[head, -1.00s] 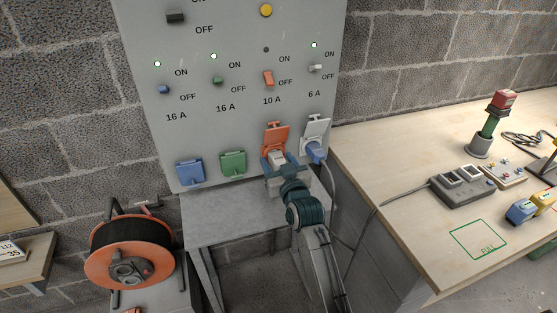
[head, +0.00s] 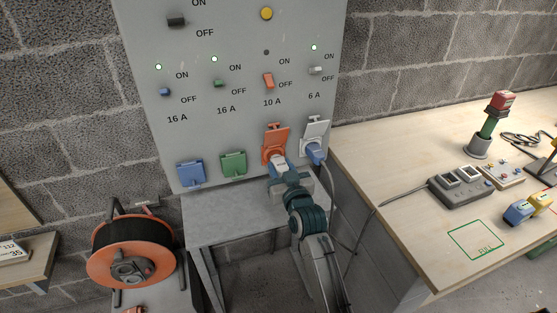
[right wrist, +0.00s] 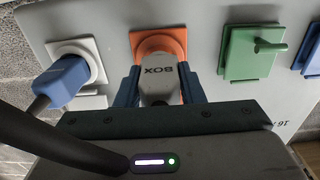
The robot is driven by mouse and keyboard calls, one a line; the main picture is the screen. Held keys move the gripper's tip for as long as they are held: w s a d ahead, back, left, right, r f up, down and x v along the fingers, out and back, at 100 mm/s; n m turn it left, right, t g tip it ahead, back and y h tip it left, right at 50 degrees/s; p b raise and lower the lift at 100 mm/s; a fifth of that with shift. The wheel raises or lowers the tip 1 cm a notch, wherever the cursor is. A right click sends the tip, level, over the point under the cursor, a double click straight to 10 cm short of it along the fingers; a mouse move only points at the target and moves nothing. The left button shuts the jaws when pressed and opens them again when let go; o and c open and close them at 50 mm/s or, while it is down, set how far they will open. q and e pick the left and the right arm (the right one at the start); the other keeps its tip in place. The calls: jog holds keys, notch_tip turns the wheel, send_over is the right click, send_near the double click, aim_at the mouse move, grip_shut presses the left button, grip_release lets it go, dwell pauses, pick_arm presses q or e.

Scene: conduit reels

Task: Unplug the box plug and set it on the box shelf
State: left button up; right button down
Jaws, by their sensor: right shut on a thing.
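The grey box plug (head: 278,161), marked BOX in the right wrist view (right wrist: 158,82), is at the orange 10 A socket (head: 274,142). My right gripper (head: 281,171) is shut on it, with a blue finger on each side. The orange socket also shows behind the plug in the right wrist view (right wrist: 158,40). The plug's front is hidden, so I cannot tell whether its pins are clear of the socket. A grey shelf-like surface (head: 215,218) lies below the panel; I see no label on it. My left gripper is not in view.
A blue plug (head: 315,153) with a cord sits in the white 6 A socket just right of my gripper. Blue (head: 191,174) and green (head: 233,163) covers are closed to the left. An orange reel (head: 130,258) stands lower left. A wooden bench (head: 400,150) is at right.

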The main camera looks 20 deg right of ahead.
jog(key=shift+s+r+p, duration=0.1)
jog(key=shift+s+p, duration=0.75)
jog(key=shift+s, duration=1.1)
